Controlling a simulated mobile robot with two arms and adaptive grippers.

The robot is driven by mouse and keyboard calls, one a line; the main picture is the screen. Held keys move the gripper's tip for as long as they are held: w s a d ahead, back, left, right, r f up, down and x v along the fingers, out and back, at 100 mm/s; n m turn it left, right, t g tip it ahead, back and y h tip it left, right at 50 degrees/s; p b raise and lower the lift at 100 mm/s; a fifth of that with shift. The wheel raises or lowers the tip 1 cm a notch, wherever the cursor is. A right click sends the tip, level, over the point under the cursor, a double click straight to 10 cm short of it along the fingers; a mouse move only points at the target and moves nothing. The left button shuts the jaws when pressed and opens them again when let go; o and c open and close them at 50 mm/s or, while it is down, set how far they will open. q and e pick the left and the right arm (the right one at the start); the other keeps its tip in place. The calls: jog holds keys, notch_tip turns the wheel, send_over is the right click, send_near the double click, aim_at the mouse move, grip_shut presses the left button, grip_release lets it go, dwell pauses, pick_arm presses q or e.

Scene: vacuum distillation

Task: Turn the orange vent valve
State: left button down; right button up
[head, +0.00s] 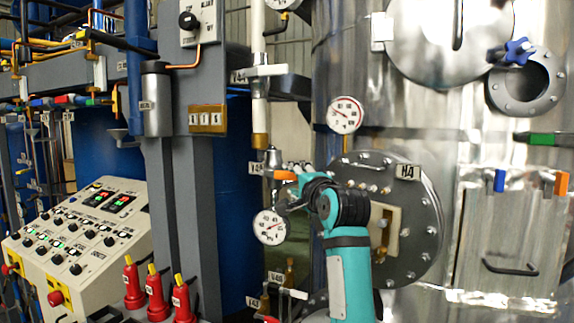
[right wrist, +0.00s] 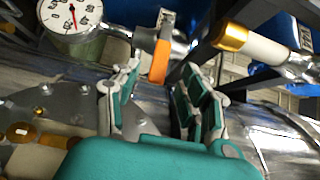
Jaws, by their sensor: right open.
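The orange vent valve handle (head: 285,175) sits on a grey metal fitting below the white vertical pipe, just above a round gauge. In the right wrist view the orange handle (right wrist: 160,62) hangs beside the fitting, between the fingertips and a little beyond them. My right gripper (right wrist: 155,82) is open, with one teal-padded finger on each side of the handle's line. I cannot tell whether a finger touches it. In the head view my right gripper (head: 291,190) is partly hidden behind its own wrist, just below and right of the handle. My left gripper is not in view.
A gauge (head: 270,227) hangs close below the valve, and another gauge (head: 345,115) is above right. The white pipe (head: 260,100) runs down to the valve. A round bolted flange (head: 425,215) is behind my right arm. A control panel (head: 80,240) stands at left.

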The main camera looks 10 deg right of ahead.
aim_at(288, 177)
jog(key=w, duration=0.2)
jog(key=w+p, duration=0.1)
jog(key=w+a+p, duration=0.1)
jog(key=w, duration=0.1)
jog(key=shift+w, duration=0.35)
jog(key=shift+d, duration=0.1)
grip_shut()
jog(key=shift+f, duration=0.1)
